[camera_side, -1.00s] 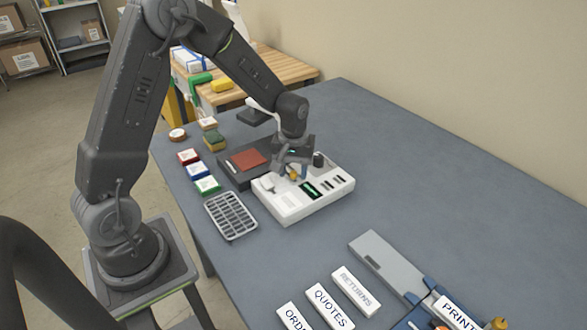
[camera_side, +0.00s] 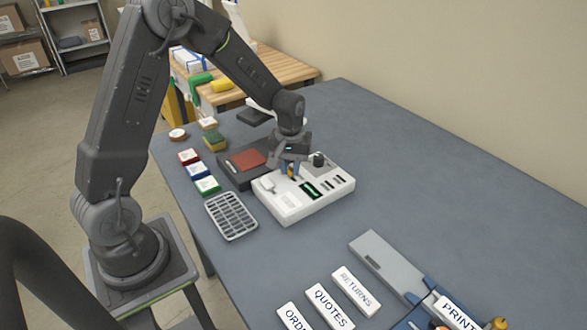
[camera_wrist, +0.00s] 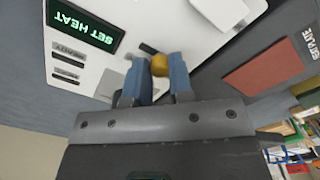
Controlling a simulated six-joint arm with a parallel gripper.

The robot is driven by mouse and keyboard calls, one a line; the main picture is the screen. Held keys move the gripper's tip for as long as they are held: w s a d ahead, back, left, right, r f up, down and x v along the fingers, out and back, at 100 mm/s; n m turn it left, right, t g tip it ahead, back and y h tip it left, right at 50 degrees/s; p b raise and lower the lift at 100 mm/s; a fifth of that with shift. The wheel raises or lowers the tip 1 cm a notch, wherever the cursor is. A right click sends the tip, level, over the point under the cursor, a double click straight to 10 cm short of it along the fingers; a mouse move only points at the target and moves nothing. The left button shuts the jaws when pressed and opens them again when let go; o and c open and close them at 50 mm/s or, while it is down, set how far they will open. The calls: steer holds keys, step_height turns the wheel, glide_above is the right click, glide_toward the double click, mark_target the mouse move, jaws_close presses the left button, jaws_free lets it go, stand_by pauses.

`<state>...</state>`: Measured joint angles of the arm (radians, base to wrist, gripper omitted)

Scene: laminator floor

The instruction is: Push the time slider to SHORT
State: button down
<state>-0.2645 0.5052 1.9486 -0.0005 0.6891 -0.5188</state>
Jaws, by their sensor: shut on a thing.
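The display (camera_wrist: 84,26) reads SET HEAT, upside down in the wrist view. My gripper (camera_wrist: 161,66) is over the panel, its blue fingers shut on a small yellow knob, which looks like the slider's handle (camera_wrist: 160,64). In the side view my gripper (camera_side: 290,172) is low on the unit's top. The fingers hide part of the handle. I cannot read a time scale or the word SHORT.
A dark plate with a red-brown pad (camera_side: 248,158) lies left of the unit. A grey grid tray (camera_side: 231,217) lies in front of it. Small coloured boxes (camera_side: 207,185) stand at the left table edge. Label blocks (camera_side: 330,306) lie nearer the camera. The table's right side is clear.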

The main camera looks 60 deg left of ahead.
steer(key=shift+a, duration=1.6)
steer(key=c, duration=1)
jaws_free()
step_height(320, 180, up, 14)
steer(key=shift+f, duration=0.1)
steer(key=shift+d, duration=0.1)
steer(key=s+d+r+m+t, duration=0.2)
steer(key=s+d+m, duration=0.1)
steer(key=s, duration=0.3)
steer(key=s+d+r+m+t, duration=0.1)
steer(key=s+d+r+m, duration=0.1)
steer(key=s+d, duration=0.4)
steer(key=s+d+r+m+t, duration=0.2)
steer(key=s+d+r+m, duration=0.1)
steer(key=s, duration=0.5)
steer(key=shift+d+m+t, duration=0.3)
steer(key=shift+d+m, duration=0.2)
steer(key=shift+d, duration=0.4)
